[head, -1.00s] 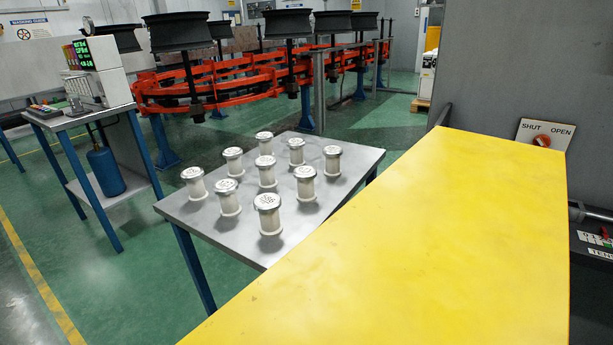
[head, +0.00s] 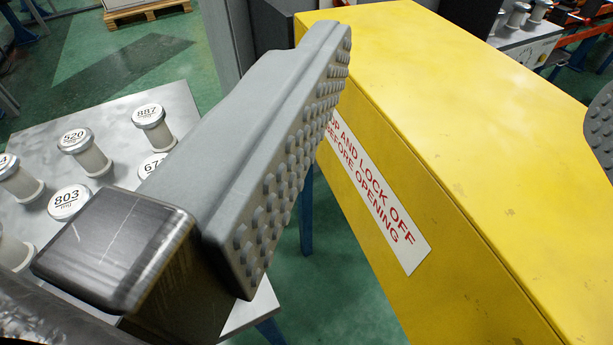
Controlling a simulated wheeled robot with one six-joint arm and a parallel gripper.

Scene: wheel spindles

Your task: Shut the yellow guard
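The yellow guard (head: 450,90) fills the right half of the head view, seen close from above. Its near side face carries a white label (head: 380,195) with red lettering about locking off before opening. My gripper (head: 468,80) is open, its two grey studded fingers wide apart. The left finger is large in the middle of the view and hides part of the guard's near side. The right finger shows only in part at the right edge. The guard lies between the two fingers in the picture; I cannot tell whether either finger touches it.
A grey table (head: 185,105) at the left holds several white spools with numbered silver caps. More spools (head: 517,15) stand at the top right, beyond the guard. A wooden pallet (head: 145,10) lies on the green floor at the top.

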